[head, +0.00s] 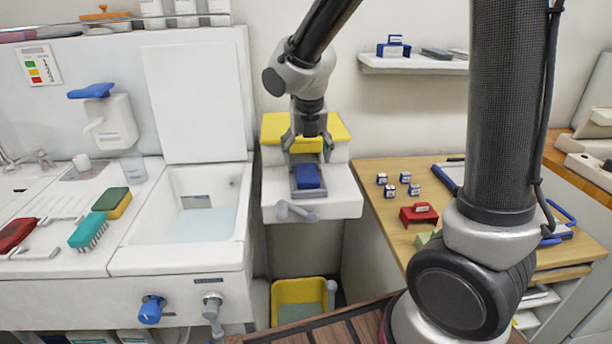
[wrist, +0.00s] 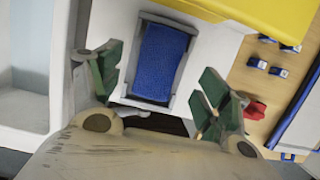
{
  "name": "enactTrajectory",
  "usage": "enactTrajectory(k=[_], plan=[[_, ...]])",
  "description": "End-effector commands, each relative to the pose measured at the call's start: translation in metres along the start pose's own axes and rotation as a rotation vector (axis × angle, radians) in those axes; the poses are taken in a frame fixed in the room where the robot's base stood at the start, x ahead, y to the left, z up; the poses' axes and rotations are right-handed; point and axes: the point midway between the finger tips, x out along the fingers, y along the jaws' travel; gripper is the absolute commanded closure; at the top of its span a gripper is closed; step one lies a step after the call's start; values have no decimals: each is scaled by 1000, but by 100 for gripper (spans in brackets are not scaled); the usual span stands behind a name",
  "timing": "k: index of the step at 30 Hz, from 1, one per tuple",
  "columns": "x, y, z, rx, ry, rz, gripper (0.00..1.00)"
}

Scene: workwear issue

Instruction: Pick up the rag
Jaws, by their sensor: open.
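The rag looks to be the blue, textured, folded piece (head: 307,176) lying in a small grey tray (head: 305,193) on the white stand below the yellow top. In the wrist view the blue rag (wrist: 160,62) sits in its grey frame, between and beyond my fingers. My gripper (head: 307,150) is above and slightly behind the rag in the head view, pointing down. In the wrist view my gripper (wrist: 158,85) shows two green-padded fingers spread wide apart. Nothing is between them in their grip, and they appear apart from the rag.
A yellow block top (head: 276,126) rises just behind the tray. A white sink (head: 200,200) with raised lid is at left. A wooden table (head: 390,210) at right holds small blue-white boxes and a red piece (head: 418,215). A yellow bin (head: 298,297) stands below.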

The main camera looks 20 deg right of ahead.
Motion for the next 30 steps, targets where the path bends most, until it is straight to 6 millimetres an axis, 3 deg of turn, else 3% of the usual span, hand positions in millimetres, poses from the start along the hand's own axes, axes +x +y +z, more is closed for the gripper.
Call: enactTrajectory(k=[9,18,26,30], plan=[[46,0,-8,2,2,-2,23],[52,1,-8,2,-1,0,23],[52,1,-8,3,-1,0,69],[52,1,-8,3,-1,1,76]])
